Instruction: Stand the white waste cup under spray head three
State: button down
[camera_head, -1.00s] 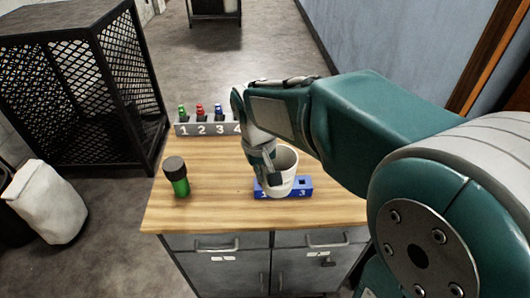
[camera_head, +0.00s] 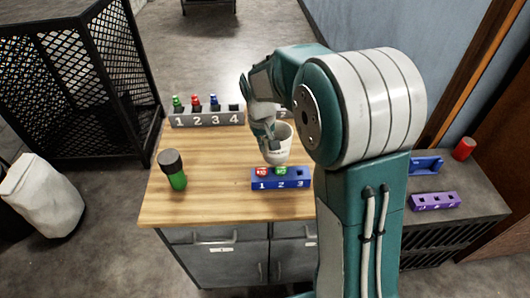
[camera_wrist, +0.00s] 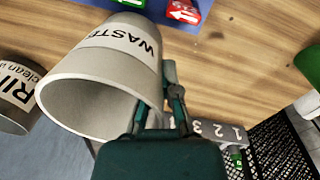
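The white waste cup (camera_head: 278,150) is above the wooden worktop, just behind the blue block in the head view. The wrist view shows the cup (camera_wrist: 110,65) large, with its WASTE label and open mouth. My gripper (camera_head: 267,136) is at the cup's left side and appears shut on its wall; its fingers (camera_wrist: 174,98) are at the rim in the wrist view. The blue block (camera_head: 282,184) is numbered 1 to 3, with red at 1, green at 2 and a dark square at 3. I cannot tell which part is spray head three.
A grey rack (camera_head: 207,120) numbered 1 to 4 holds green, red and blue pieces. A green bottle (camera_head: 174,172) stands at the worktop's left. A RINSE cup (camera_wrist: 16,95) shows in the wrist view. A mesh cage (camera_head: 75,80) stands left; a purple block (camera_head: 435,201) lies right.

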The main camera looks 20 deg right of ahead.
jog(key=w+f, duration=0.1)
jog(key=w+d+f, duration=0.1)
jog(key=f, duration=0.1)
jog(key=shift+w+f, duration=0.1)
jog(key=shift+w, duration=0.1)
jog(key=shift+a+f, duration=0.1)
jog(key=shift+f, duration=1.3)
jog(key=c, duration=0.8)
grip_release()
jog(key=shift+f, duration=0.1)
